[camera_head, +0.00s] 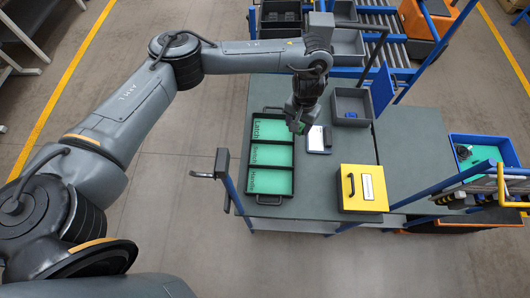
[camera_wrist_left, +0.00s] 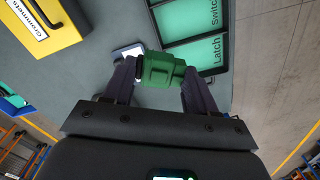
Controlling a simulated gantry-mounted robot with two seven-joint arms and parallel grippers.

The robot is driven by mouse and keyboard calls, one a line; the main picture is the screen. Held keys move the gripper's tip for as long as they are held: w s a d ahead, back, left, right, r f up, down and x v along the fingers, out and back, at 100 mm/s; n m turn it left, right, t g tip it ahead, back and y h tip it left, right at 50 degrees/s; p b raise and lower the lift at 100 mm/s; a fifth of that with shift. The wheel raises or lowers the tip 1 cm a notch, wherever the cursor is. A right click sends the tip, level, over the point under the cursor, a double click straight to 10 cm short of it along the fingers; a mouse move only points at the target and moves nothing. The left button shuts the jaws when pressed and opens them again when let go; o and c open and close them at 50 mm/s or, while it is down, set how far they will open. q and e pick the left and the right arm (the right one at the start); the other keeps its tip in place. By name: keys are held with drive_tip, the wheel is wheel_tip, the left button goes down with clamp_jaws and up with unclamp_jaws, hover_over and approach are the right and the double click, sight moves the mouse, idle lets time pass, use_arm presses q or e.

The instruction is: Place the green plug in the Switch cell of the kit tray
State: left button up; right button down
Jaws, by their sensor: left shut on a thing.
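The green plug (camera_head: 300,128) is held between the fingertips of my left gripper (camera_head: 302,122). In the left wrist view the plug (camera_wrist_left: 163,70) sits crosswise between the two fingers (camera_wrist_left: 160,82). The gripper is above the table, near the right edge of the kit tray (camera_head: 293,172), beside its Latch cell (camera_head: 268,130). The tray has three green-floored cells. The Switch cell (camera_head: 269,155) is the middle one and looks empty; it also shows in the left wrist view (camera_wrist_left: 192,18). The Handle cell (camera_head: 267,181) is nearest. My right gripper is not in view.
A white-topped item (camera_head: 317,139) lies on the table right of the tray. A grey bin (camera_head: 346,104) stands behind it. A yellow Grommets box (camera_head: 350,200) stands at the front right. A dark-topped blue post (camera_head: 222,164) rises left of the tray. The table's middle is clear.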

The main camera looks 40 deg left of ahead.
use_arm(q)
drive_tip(key=w+a+f+n+b, duration=0.2)
drive_tip(key=w+f+n+b, duration=0.15)
drive_tip(key=w+f, duration=0.25)
drive_tip(key=n+b, duration=0.2)
drive_tip(key=b, duration=0.5)
hover_over(271, 156)
wheel_tip(271, 156, down, 16)
drive_tip(key=shift+w+f, duration=0.1)
drive_tip(key=shift+w, duration=0.05)
wheel_tip(271, 156, down, 4)
drive_tip(key=shift+f+b, duration=0.1)
drive_tip(key=shift+b, duration=1.15)
drive_tip(key=o, duration=1)
